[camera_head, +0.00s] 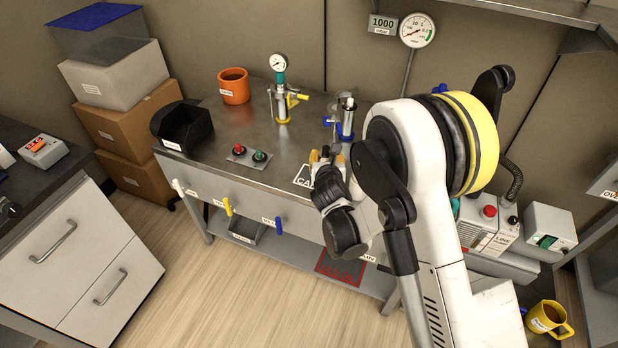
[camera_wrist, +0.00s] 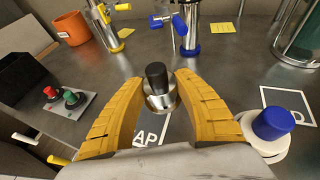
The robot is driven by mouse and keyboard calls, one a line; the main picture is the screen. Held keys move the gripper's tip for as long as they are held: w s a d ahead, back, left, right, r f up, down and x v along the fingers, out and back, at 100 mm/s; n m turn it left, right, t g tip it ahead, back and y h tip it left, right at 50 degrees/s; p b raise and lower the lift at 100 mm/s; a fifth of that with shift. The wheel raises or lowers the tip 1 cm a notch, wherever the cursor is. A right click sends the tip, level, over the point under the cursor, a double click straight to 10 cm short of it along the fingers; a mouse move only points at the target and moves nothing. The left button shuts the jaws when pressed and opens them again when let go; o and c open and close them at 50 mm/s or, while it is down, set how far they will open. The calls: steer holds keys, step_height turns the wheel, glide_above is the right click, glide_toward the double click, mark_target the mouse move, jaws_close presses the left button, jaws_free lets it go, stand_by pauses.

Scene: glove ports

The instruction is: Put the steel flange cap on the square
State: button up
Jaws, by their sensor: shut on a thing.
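The steel flange cap (camera_wrist: 160,101), a bright metal disc with a black knob, is between the yellow fingers of my gripper (camera_wrist: 159,83) in the wrist view. My gripper is shut on it. A white-outlined square marked "CAP" (camera_wrist: 151,134) is on the steel bench top just below and in front of the cap. The fingers and cap hide part of this square. I cannot tell whether the cap touches the bench. In the head view my gripper (camera_head: 326,157) is at the bench's front edge, beside the square (camera_head: 303,176), and the cap is hard to make out.
A white cap with a blue knob (camera_wrist: 271,127) stands right of my gripper, by another outlined square (camera_wrist: 291,97). A red-and-green button plate (camera_head: 249,156) lies to the left. Valve posts (camera_head: 281,102) and an orange mug (camera_head: 234,86) stand behind. A black bin (camera_head: 184,130) is far left.

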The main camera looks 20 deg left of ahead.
steer(key=b, duration=0.1)
glide_above(310, 176)
step_height(310, 176, down, 3)
steer(key=shift+s+d+r, duration=0.1)
step_height(310, 176, down, 4)
steer(key=shift+f+b, duration=0.1)
steer(key=shift+b, duration=1.15)
steer(key=shift+r, duration=0.2)
steer(key=o, duration=1.2)
steer(key=shift+f, duration=0.15)
steer(key=shift+o, duration=0.2)
